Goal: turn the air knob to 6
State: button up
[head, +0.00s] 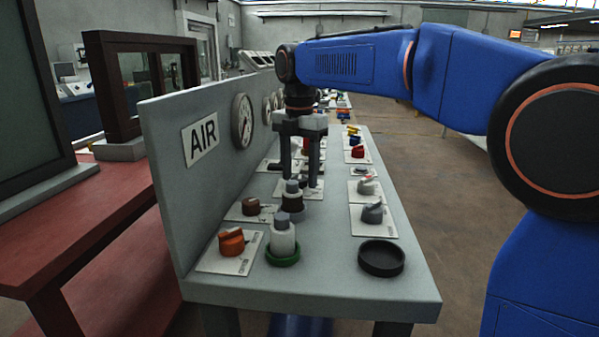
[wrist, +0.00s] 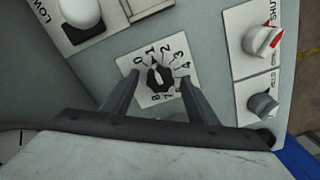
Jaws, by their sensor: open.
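In the wrist view a black knob (wrist: 160,80) sits in the middle of a white plate (wrist: 136,62) with a dial numbered from 0 up to 8. The number the knob points at is too small to tell. My gripper (wrist: 158,72) is open and empty, with one finger on each side of the knob. In the head view my gripper (head: 300,180) points straight down over the bench, and the dial plate (head: 316,189) shows partly behind its fingers. The knob itself is hard to make out there. A sign (head: 200,139) reading AIR is on the upright panel.
In the head view, bottle-like grey-topped pieces (head: 283,240) stand in front of my gripper. An orange knob (head: 232,242), a black ring (head: 381,257) and grey knobs (head: 373,213) are nearby. In the wrist view, a white round knob (wrist: 80,12) and a red-and-white knob (wrist: 262,40) flank the dial.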

jog(key=shift+c, duration=0.5)
jog(key=c, duration=1)
jog(key=shift+o, duration=0.2)
